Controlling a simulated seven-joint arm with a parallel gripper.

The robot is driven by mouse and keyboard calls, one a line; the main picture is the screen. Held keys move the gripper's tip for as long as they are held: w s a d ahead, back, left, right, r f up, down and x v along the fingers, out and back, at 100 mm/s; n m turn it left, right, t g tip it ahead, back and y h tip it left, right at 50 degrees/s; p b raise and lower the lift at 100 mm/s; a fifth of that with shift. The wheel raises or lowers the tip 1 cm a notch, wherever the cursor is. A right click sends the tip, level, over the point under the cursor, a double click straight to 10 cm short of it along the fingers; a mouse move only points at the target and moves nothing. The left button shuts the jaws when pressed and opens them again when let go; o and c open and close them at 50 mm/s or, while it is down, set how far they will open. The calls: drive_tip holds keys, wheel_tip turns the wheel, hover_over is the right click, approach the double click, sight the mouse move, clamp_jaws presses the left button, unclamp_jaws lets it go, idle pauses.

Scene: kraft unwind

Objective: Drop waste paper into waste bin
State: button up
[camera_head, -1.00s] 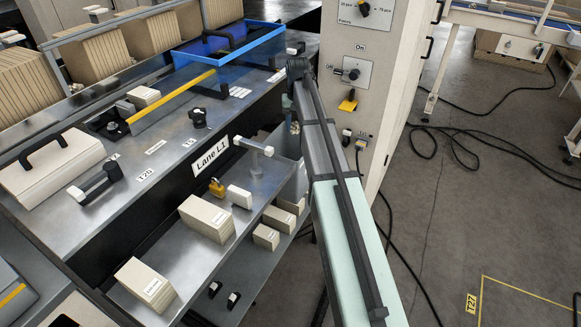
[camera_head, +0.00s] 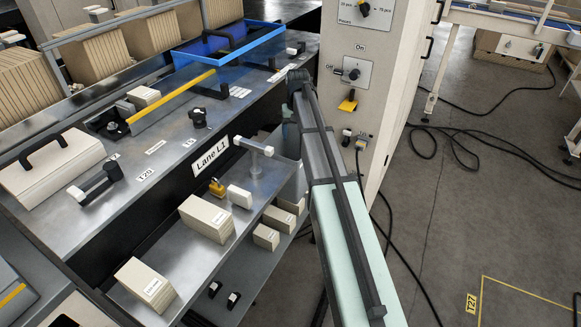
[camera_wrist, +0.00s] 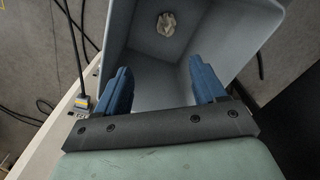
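The waste bin (camera_wrist: 228,45) is a grey open box below my gripper in the wrist view. In the head view, part of what looks like the bin (camera_head: 291,184) shows beside the lower shelves, partly behind my arm. A crumpled off-white waste paper (camera_wrist: 167,23) lies inside the bin, apart from my fingers. My gripper (camera_wrist: 158,82) has two blue fingers spread wide with nothing between them, over the bin opening. In the head view my arm hides the fingertips.
A machine cabinet (camera_head: 372,85) with knobs and switches stands right of the bin. A bench (camera_head: 150,185) with card stacks and handles lies left. Small boxes (camera_head: 207,217) sit on the lower shelf. Black cables (camera_head: 445,135) cross the floor; the floor at right is mostly clear.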

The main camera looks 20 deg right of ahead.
drive_tip(key=shift+r, duration=0.15)
wheel_tip(320, 180, up, 14)
drive_tip(key=shift+s+d+f, duration=0.1)
drive_tip(key=shift+f, duration=0.15)
idle(0.5)
idle(0.3)
